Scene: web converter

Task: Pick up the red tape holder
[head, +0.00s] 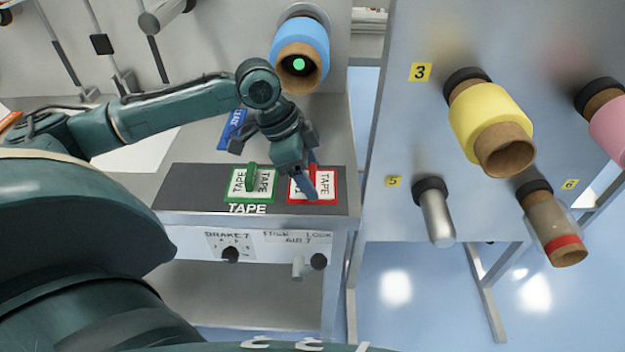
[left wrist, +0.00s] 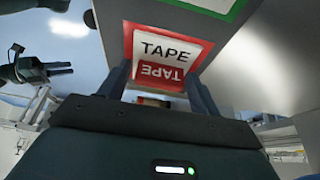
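The red tape holder (head: 326,194), a red-bordered white plate marked TAPE with a red upright part, sits on the dark strip of the machine's shelf. It also shows in the left wrist view (left wrist: 165,48). My left gripper (head: 310,177) is over it, fingers pointing down. In the left wrist view its two fingers (left wrist: 159,76) are apart, with the holder's red part between or just beyond them; I cannot tell whether they touch it. In the head view the gripper hides part of the holder. A dark gripper, seemingly my right one (left wrist: 62,69), shows at the left of the wrist view.
A green tape holder (head: 240,184) sits just left of the red one. A blue roll (head: 301,40) is mounted behind my left gripper. A grey panel with a yellow roll (head: 487,112) and a bare metal spindle (head: 437,218) stands to the right.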

